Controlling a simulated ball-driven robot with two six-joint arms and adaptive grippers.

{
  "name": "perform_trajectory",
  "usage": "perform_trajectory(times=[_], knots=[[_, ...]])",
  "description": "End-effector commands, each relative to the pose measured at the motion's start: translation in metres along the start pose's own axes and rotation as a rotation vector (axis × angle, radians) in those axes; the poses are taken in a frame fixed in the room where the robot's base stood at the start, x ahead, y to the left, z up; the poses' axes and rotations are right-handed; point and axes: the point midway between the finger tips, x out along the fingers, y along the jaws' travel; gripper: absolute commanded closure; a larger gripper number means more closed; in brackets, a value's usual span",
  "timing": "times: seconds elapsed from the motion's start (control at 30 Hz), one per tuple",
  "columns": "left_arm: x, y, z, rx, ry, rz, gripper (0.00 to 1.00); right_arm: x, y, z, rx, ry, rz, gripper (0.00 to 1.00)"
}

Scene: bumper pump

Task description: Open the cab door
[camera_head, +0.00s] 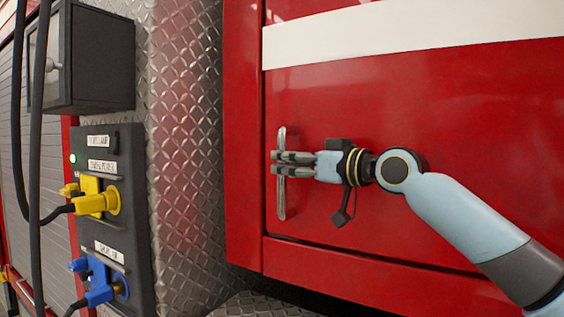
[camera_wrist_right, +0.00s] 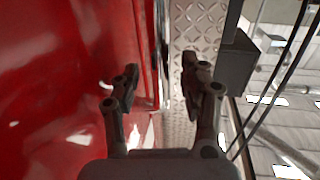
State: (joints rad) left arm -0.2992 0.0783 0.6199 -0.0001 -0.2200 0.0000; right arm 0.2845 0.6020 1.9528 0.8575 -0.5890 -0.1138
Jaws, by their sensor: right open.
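The cab door (camera_head: 420,120) is a red panel with a white stripe, and its seam shows as closed. Its handle (camera_head: 282,203) is an upright silver bar near the door's left edge. My right gripper (camera_head: 279,163) reaches in from the right, and its fingers overlap the handle's middle in the head view. In the right wrist view, the right gripper (camera_wrist_right: 161,78) has its two fingers well apart. A thin bright upright strip shows between them, and I cannot tell whether it is the handle or the door edge. Contact with the handle cannot be told. My left gripper is out of view.
A diamond-plate metal wall (camera_head: 187,130) stands left of the door. Further left are a dark panel (camera_head: 135,215) with a yellow plug (camera_head: 95,203) and a blue plug (camera_head: 98,285), a dark box (camera_head: 100,60), and hanging black cables (camera_head: 37,150).

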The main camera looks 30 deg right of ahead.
Motion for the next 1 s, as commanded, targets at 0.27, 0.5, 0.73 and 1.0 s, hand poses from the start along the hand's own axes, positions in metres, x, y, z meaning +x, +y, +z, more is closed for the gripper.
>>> perform_trajectory(times=[0.27, 0.5, 0.73, 1.0], knots=[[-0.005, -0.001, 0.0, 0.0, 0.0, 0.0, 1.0, 0.025, 0.0, -0.001, 0.001, 0.0, 0.001, 0.56], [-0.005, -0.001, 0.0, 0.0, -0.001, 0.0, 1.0, 0.026, 0.001, 0.001, -0.002, -0.002, 0.001, 0.56], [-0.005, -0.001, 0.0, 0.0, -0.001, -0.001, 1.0, 0.026, 0.001, 0.001, -0.001, -0.002, 0.002, 0.81], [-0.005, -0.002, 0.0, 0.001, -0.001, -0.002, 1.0, 0.026, 0.001, 0.001, -0.001, -0.002, 0.002, 1.0]])
